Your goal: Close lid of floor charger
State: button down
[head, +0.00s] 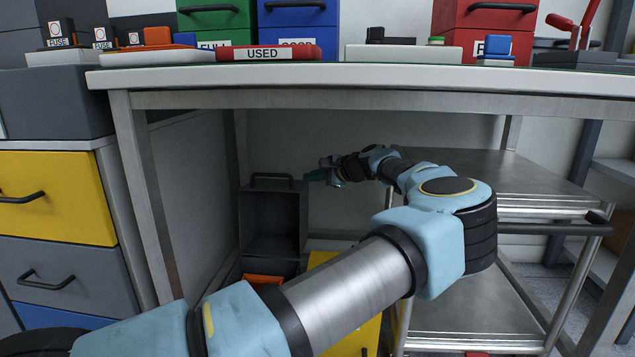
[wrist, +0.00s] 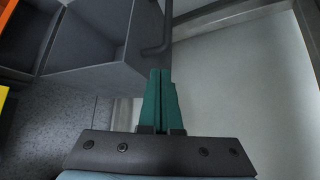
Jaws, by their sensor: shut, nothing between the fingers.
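The floor charger is a dark grey box on the floor under the table. Its hollow lid (head: 272,212) stands raised, with a black bar handle (head: 272,176) at its top edge. An orange part (head: 263,280) shows in the opening below. My gripper (head: 312,176) is just right of the lid's top edge. In the wrist view the green fingertips (wrist: 160,76) are together and empty, close to the handle (wrist: 160,48) and the lid's edge. The lid's hollow inside (wrist: 95,45) fills the upper left there. I cannot tell whether the fingers touch the lid.
The white tabletop (head: 360,78) hangs above my arm, with a steel leg (head: 148,195) at left. A metal cart (head: 480,185) stands close on the right. A yellow thing (head: 350,335) lies low beside the charger. A pale wall is behind.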

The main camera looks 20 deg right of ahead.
aim_at(300, 189)
jog(key=b+x, duration=0.1)
jog(key=x, duration=0.4)
jog(key=shift+b, duration=0.3)
jog(key=shift+r, duration=0.1)
jog(key=shift+s, duration=0.1)
